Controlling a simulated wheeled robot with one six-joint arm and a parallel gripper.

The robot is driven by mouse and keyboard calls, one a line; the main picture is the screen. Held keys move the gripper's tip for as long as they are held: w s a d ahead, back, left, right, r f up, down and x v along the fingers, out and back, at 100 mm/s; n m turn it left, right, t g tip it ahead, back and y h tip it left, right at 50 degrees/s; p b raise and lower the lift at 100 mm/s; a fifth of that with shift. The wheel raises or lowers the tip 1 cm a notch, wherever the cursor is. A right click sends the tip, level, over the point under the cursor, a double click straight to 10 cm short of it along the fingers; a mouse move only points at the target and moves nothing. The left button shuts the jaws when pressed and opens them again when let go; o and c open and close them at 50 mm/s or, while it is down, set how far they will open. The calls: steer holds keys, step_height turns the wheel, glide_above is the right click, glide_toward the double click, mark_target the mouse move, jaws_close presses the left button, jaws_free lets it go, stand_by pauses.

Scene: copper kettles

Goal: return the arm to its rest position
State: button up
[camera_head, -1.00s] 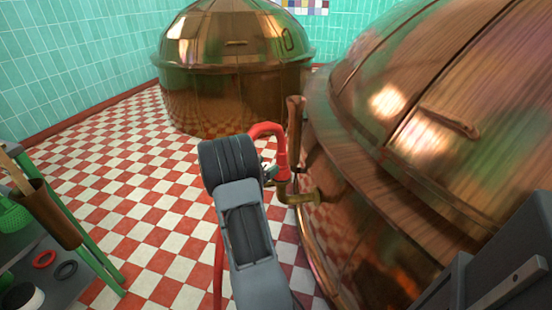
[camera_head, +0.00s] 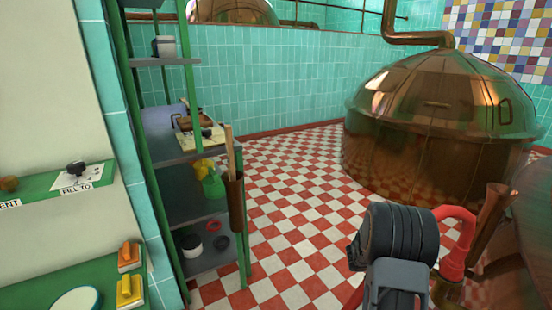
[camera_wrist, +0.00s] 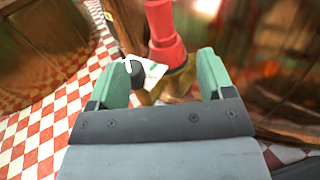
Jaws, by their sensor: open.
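In the wrist view my gripper (camera_wrist: 163,82) is open, with its two green fingers apart. A red hose end (camera_wrist: 166,40) on a brass fitting (camera_wrist: 176,84) shows between and beyond the fingers. A white tag (camera_wrist: 146,72) with a black knob (camera_wrist: 134,70) is close to the left finger; I cannot tell whether they touch. In the head view my dark arm reaches up at the lower right and hides most of the gripper. The red hose (camera_head: 456,240) is just right of it, beside an upright copper pipe (camera_head: 492,215).
A copper kettle (camera_head: 440,120) stands at the back right. Part of another large copper vessel (camera_head: 530,225) is at the right edge. A green-framed shelf (camera_head: 180,158) and a wall panel with knobs (camera_head: 75,175) are on the left. Checkered floor (camera_head: 290,190) is clear between.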

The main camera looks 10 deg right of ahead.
steer(key=s+a+r+m+t+y+p, duration=0.3)
steer(key=a+r+m+y+p, duration=0.4)
steer(key=a+r+p, duration=0.5)
steer(key=s+a+r+m+t+y+p, duration=0.3)
steer(key=s+a+r+m+y+p, duration=0.2)
steer(key=a+r+p, duration=0.8)
steer(key=a+r+m+y, duration=0.3)
steer(key=a+r+y, duration=0.2)
steer(key=a, duration=0.5)
steer(key=shift+a+r+t, duration=0.2)
steer(key=shift+r+t, duration=0.2)
steer(key=shift+r, duration=0.55)
steer(key=shift+s+a+r+m+y, duration=0.1)
steer(key=shift+a+r+m+y, duration=0.05)
steer(key=shift+a+m+y, duration=0.25)
steer(key=shift+c, duration=0.3)
